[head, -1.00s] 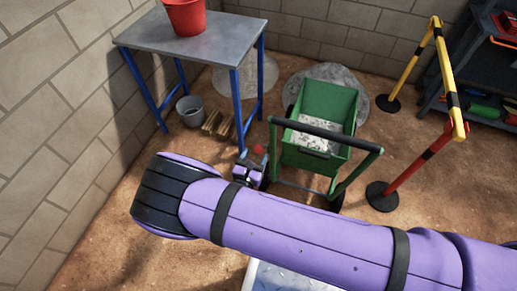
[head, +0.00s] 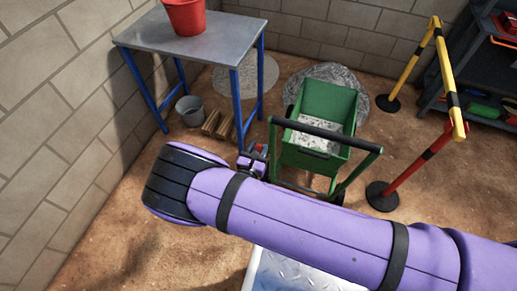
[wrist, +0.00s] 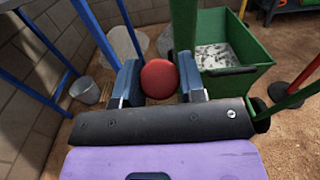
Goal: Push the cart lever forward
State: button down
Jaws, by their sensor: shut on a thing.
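The green cart (head: 316,157) stands on the dirt floor with grey rubble in its bin; it also shows in the wrist view (wrist: 245,75). Its lever's round red knob (wrist: 158,80) sits between my fingers. My gripper (wrist: 160,84) is shut on this knob, one blue-grey finger on each side. In the head view my gripper (head: 254,158) is beside the left post of the cart's handle, small and partly hidden by my arm. The lever's shaft below the knob is hidden.
A blue-legged table (head: 196,42) with a red bucket (head: 185,16) stands at the back left. A grey bucket (head: 190,111) and wooden pieces (head: 218,125) lie below it. A yellow and red barrier (head: 405,170) stands right of the cart.

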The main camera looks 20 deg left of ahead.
jog(key=shift+w+r, duration=0.65)
jog(key=shift+w, duration=0.25)
jog(key=c, duration=0.7)
grip_release()
jog(key=shift+s, duration=0.1)
jog(key=s, duration=1)
jog(key=shift+s+a, duration=0.35)
